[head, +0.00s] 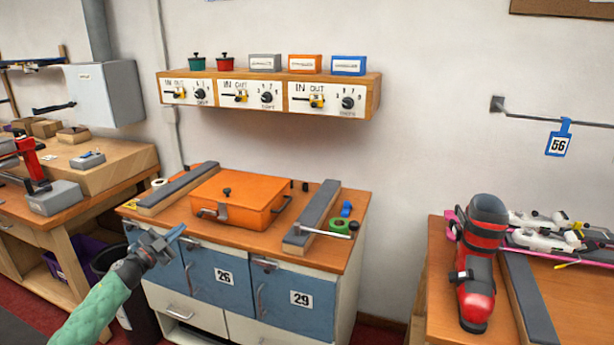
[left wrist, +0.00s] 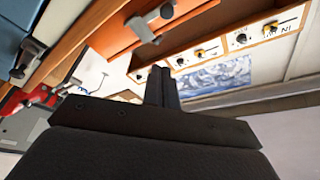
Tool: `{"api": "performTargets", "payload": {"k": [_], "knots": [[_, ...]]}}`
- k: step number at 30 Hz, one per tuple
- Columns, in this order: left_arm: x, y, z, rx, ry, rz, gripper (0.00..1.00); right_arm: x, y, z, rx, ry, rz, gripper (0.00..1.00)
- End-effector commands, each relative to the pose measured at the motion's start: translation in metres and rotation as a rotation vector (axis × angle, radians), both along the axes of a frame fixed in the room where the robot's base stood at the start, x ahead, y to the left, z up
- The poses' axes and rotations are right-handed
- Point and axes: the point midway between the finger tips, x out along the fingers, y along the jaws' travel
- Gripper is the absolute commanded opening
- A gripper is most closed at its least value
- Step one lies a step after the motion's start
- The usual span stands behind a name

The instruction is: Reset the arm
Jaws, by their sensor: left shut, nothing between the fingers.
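My left arm, in a green quilted sleeve, comes in from the lower left of the head view. Its gripper (head: 176,236) is shut and empty, in front of the blue cabinet doors at the bench's left side. In the left wrist view the gripper fingers (left wrist: 162,88) are together with nothing between them. The fingers look apart from the bench, though the exact gap is hard to tell. My right gripper is not in view.
An orange case (head: 238,200) lies on the bench between two grey-topped bars (head: 312,215). A shelf with dials (head: 270,95) hangs above. A ski boot (head: 480,265) and a ski stand on the right bench. A dark bin (head: 108,262) stands by the left arm.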

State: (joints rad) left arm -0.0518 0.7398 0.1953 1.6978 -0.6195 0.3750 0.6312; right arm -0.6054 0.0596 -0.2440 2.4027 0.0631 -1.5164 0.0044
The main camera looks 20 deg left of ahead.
Motion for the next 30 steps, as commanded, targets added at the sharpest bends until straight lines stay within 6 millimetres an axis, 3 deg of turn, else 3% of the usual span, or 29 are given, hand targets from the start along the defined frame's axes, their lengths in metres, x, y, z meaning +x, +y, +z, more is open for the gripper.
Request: {"api": "performTargets", "payload": {"k": [5, 15, 20, 26, 30], "knots": [[0.002, 0.004, -0.001, 0.039, -0.009, 0.033, 0.00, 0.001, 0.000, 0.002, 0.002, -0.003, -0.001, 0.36], [0.011, 0.068, -0.003, 0.075, 0.052, 0.423, 0.00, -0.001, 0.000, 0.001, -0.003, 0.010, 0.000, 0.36], [0.004, 0.083, 0.001, 0.056, 0.125, 0.623, 0.00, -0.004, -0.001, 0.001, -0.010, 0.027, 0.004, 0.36], [-0.013, 0.063, -0.015, 0.005, 0.283, 0.802, 0.00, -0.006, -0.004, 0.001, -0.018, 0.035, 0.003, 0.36], [-0.036, 0.023, -0.049, -0.041, 0.454, 0.878, 0.00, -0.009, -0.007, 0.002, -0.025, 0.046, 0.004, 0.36]]}}
